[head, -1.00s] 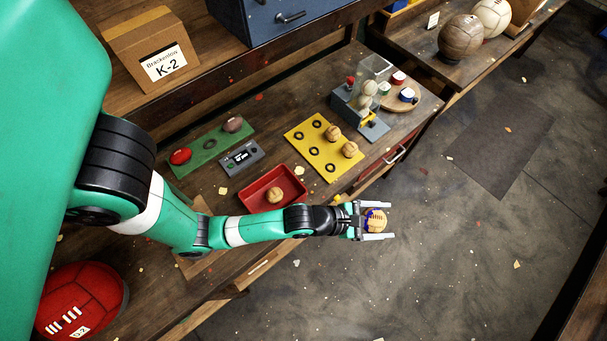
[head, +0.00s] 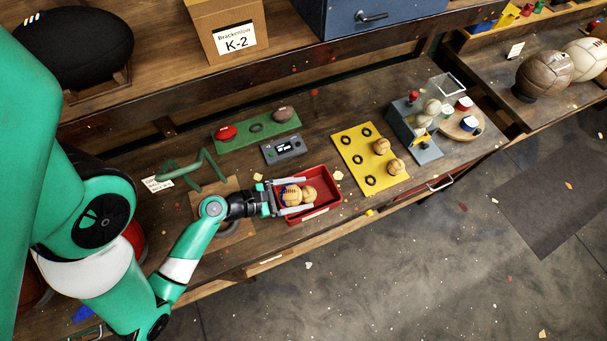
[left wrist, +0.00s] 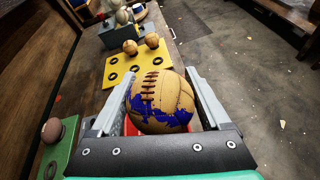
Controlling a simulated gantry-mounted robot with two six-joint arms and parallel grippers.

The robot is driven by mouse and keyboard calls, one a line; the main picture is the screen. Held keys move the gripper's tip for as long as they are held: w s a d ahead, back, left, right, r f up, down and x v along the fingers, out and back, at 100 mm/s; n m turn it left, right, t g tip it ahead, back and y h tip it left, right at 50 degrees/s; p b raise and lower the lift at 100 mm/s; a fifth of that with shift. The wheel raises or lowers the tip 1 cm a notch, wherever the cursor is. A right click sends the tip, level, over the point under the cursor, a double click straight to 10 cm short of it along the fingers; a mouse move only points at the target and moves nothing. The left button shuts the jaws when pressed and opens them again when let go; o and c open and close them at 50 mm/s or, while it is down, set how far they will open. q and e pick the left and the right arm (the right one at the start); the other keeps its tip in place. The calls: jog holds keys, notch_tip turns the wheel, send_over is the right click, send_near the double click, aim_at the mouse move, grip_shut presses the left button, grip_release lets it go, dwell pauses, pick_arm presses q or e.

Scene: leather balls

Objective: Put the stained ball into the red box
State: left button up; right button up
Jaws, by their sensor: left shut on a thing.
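The stained ball (head: 290,195) is tan leather with laces and blue-purple patches. My left gripper (head: 291,196) is shut on it, one finger on each side, at the red box (head: 322,210). In the left wrist view the stained ball (left wrist: 161,102) sits between the two fingers, and only a little red shows behind it. A plain tan ball (head: 309,194) lies in the red box, just right of the stained ball. I cannot tell whether the stained ball touches the box floor. My right gripper is not in view.
A yellow board (head: 362,185) with black rings and two tan balls lies right of the box. A grey device (head: 284,148) and a green board (head: 245,143) with balls lie behind. A grey machine (head: 420,145) stands at the right. The bench's front edge is close.

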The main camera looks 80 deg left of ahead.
pick_arm(q)
jog(key=s+a+n+g+y, duration=0.1)
jog(key=s+a+n+y, duration=0.3)
jog(key=s, duration=0.2)
jog(key=w+a+f+b, duration=0.1)
jog(key=w+a+f, duration=0.1)
jog(key=w+f, duration=0.2)
jog(key=w+a+f+b, duration=0.2)
jog(key=w+f, duration=0.2)
jog(key=f, duration=0.1)
jog(key=w+a+f+b, duration=0.2)
jog(key=w+f, duration=0.2)
jog(key=shift+w+a+f, duration=0.1)
jog(key=shift+a+f, duration=0.1)
jog(key=shift+f, duration=0.3)
jog(key=shift+r, duration=0.2)
jog(key=shift+f+b, duration=0.45)
jog(key=shift+f, duration=0.05)
jog(key=o, duration=1.3)
